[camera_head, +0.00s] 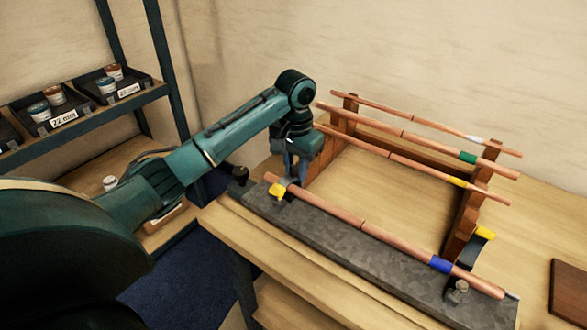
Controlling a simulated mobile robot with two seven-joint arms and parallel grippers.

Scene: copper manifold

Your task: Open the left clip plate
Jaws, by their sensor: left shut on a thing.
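The left clip plate shows mainly as a yellow tab (277,191) at the left end of the grey metal bar (340,250). It is beside the near copper pipe (335,212), which lies along the bar and has a blue band. My left gripper (290,180) points down at this end of the bar, with its fingers shut on the left clip plate by the yellow tab. The fingers and the pipe end hide most of the plate. The right clip plate (472,250), dark with a yellow tab, stands raised near the bar's right end. My right gripper is not in view.
A wooden rack (465,215) behind the bar carries several copper pipes with coloured bands. A dark knob (239,173) stands at the bar's left end. A shelf (90,125) with bins of small jars is at the left. A brown board (569,291) lies at the right.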

